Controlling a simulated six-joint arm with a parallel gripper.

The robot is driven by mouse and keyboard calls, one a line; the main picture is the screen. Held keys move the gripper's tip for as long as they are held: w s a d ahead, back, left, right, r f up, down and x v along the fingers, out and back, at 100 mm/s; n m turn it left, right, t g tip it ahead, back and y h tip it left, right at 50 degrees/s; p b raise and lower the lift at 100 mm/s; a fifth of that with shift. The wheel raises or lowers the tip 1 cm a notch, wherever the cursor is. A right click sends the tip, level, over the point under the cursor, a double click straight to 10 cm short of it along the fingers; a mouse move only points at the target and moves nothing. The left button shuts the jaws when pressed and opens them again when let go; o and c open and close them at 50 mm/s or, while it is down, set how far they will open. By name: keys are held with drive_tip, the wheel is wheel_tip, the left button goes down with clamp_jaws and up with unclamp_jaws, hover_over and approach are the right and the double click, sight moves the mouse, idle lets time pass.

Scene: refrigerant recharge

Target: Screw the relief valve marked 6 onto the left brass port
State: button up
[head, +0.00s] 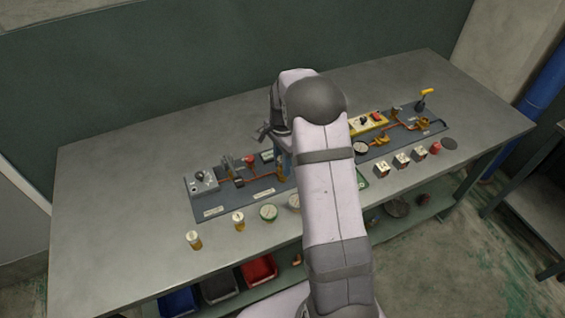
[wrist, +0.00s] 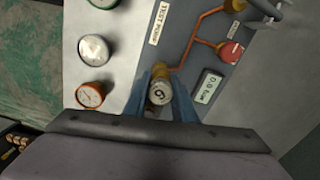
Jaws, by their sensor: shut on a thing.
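The relief valve marked 6 (wrist: 160,93) is between the two blue fingers of my gripper (wrist: 160,98) in the wrist view. Its round pale top with the 6 faces the camera. A brass fitting, the left brass port (wrist: 160,70), shows just behind it at the end of a copper pipe. The valve overlaps the port in this view, so I cannot tell whether it touches it or how far it is on. In the head view my gripper (head: 284,162) is over the dark panel, largely hidden by my arm; the valve cannot be made out there.
The dark panel (head: 205,206) carries copper pipes, a red knob (wrist: 230,52) and a digital display (wrist: 208,86). Several small pieces (head: 402,160) stand at right. The table's left side is clear.

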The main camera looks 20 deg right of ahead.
drive_tip(key=shift+f+b, duration=0.3)
drive_tip(key=shift+f, duration=0.25)
drive_tip(key=shift+r, duration=0.1)
